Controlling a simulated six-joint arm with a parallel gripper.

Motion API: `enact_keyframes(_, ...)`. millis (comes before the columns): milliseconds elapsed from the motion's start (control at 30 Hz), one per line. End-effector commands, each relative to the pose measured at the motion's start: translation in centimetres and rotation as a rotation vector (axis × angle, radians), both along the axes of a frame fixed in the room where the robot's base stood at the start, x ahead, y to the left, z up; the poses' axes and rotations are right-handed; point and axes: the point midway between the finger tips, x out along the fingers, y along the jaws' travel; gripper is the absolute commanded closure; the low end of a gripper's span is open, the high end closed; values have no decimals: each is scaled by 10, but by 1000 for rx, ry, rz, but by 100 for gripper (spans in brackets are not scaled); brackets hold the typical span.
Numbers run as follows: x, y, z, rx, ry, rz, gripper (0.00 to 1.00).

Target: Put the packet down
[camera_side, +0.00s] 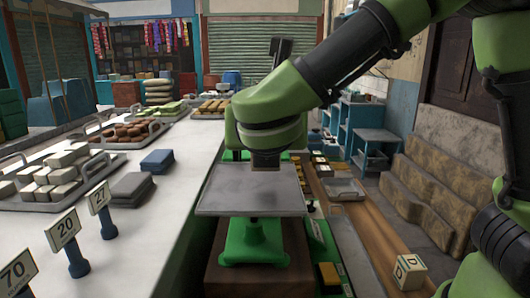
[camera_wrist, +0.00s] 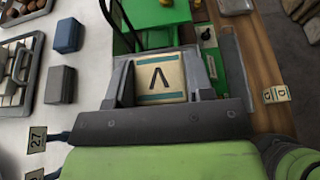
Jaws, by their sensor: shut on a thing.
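My gripper (camera_wrist: 161,68) shows in the wrist view with its two dark fingers on either side of a cream packet. The packet (camera_wrist: 172,70) has teal bands and a dark V-like mark, and the fingers are shut on it. A green surface (camera_wrist: 155,12) lies just beyond the packet in the wrist view.
A white counter (camera_side: 165,225) on the left holds trays of blocks, dark stacks (camera_side: 130,188) and price signs (camera_side: 62,230). A lettered cream block (camera_side: 409,272) sits on the wooden ledge at right. A dark post (camera_side: 280,48) rises behind my gripper. Sacks (camera_side: 430,190) lie farther right.

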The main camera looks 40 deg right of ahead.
Motion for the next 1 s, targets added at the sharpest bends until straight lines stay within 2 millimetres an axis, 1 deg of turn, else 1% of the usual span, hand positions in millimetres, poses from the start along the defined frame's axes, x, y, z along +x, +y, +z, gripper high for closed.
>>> enact_keyframes(33, 0, 0, -9, -5, 6, 0, 77)
enact_keyframes(100, 0, 0, -19, -5, 6, 0, 77)
enact_keyframes(200, 0, 0, -27, -2, 2, 0, 77)
enact_keyframes(567, 0, 0, -31, -1, 1, -1, 77)
enact_keyframes(600, 0, 0, -32, -2, 2, 0, 50)
enact_keyframes(667, 0, 0, -31, -1, 1, -1, 36)
enact_keyframes(700, 0, 0, -31, -1, 1, -1, 27)
enact_keyframes(1000, 0, 0, -29, 1, -1, 0, 27)
